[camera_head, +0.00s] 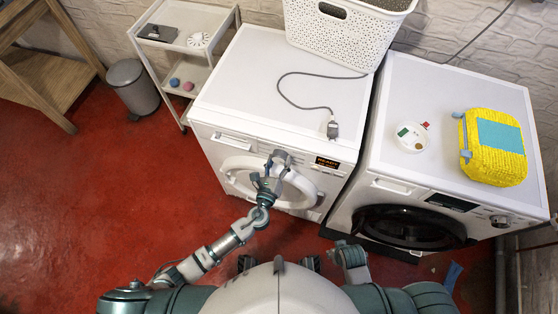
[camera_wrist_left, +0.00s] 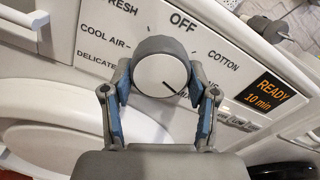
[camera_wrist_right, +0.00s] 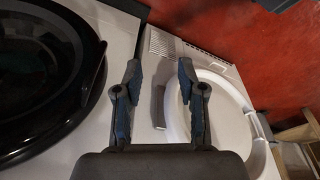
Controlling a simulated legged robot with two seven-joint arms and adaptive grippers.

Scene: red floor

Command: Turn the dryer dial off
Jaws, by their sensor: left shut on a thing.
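The dryer (camera_head: 225,150) is the white machine on the left in the head view, with a lit display (camera_head: 327,162). In the left wrist view its dial (camera_wrist_left: 158,74) is a round knob with a white face and grey rim. The dial's dark pointer line runs toward the lower right, away from the OFF label (camera_wrist_left: 183,21) above. The display (camera_wrist_left: 266,94) reads READY 10 min. My left gripper (camera_head: 268,172) is shut on the dial, one finger on each side. My right gripper (camera_wrist_right: 159,75) is open and empty, away from the dial.
A second white machine with a dark round door (camera_head: 410,228) stands to the right. A cable with a plug (camera_head: 333,129) and a white basket (camera_head: 340,35) lie on the dryer top. A yellow-blue case (camera_head: 495,145) sits on the right machine. Red floor (camera_head: 90,200) is clear at left.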

